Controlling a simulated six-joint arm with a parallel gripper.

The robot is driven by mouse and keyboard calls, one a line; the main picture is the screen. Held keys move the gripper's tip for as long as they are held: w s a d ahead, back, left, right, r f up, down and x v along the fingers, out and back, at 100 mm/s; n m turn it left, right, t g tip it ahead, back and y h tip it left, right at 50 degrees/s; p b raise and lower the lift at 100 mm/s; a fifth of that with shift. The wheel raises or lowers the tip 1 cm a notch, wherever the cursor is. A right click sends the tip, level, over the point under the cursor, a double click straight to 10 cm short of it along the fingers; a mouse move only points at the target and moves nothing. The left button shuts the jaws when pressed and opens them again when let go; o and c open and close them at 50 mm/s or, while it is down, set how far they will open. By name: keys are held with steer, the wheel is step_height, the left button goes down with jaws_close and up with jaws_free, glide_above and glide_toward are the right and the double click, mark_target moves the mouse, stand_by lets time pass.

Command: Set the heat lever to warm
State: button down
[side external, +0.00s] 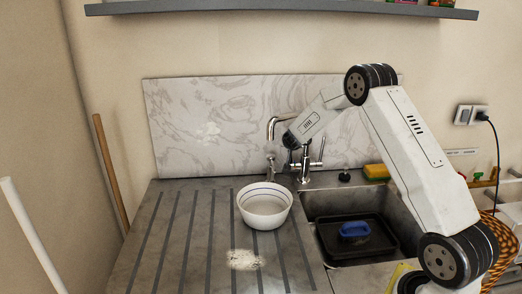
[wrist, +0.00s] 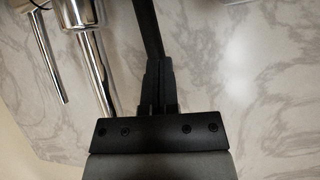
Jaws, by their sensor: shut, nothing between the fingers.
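I cannot tell which setting the lever is at. My gripper (side external: 291,157) is at the tap, in front of the marbled panel, and its fingers are small and partly lost against the tap. In the wrist view my gripper (wrist: 156,65) is shut, with nothing seen between the fingers. Chrome tap parts (wrist: 92,45) lie to its left, apart from the fingers. A dark bar (wrist: 148,28) extends above the fingertips; I cannot tell what it is.
A white bowl (side external: 265,206) stands on the grooved drainer left of the sink (side external: 309,204). The sink holds a black tray (side external: 335,241) with a blue item (side external: 354,230). A yellow sponge (side external: 376,171) lies behind the sink. A grey shelf (side external: 280,9) hangs above.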

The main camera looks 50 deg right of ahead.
steer(key=shift+s+a+f+t+h, duration=0.1)
steer(key=shift+s+a+t+h, duration=0.3)
steer(key=shift+s+a+h, duration=0.1)
stand_by(0.9)
steer(key=shift+s+a+f+m+t+h, duration=0.15)
steer(key=shift+s+a+f+t+h, duration=0.4)
steer(key=shift+t+h, duration=0.3)
steer(key=shift+s+a+f+m+t+h, duration=0.1)
steer(key=shift+s+a+f+t+h, duration=0.3)
steer(key=shift+s+a+t+h, duration=0.4)
steer(key=shift+s+a+f+m+t+h, duration=0.15)
steer(key=shift+s+a+f+t+h, duration=0.4)
steer(key=shift+h, duration=0.5)
steer(key=shift+w+d, duration=0.1)
steer(key=shift+w+r, duration=0.1)
steer(key=shift+r, duration=0.1)
steer(key=shift+w+d+r+n+g+y, duration=0.15)
steer(key=shift+w+d+r+g+y, duration=0.35)
steer(key=shift+w+d+g+y, duration=0.45)
steer(key=shift+w+d+r+n+g+y, duration=0.1)
steer(key=shift+w+d+r+g+y, duration=0.4)
steer(key=shift+g+y, duration=0.5)
steer(key=shift+w+d+r+n+g+y, duration=0.15)
steer(key=shift+w+d+r+g+y, duration=0.45)
steer(key=shift+y, duration=0.65)
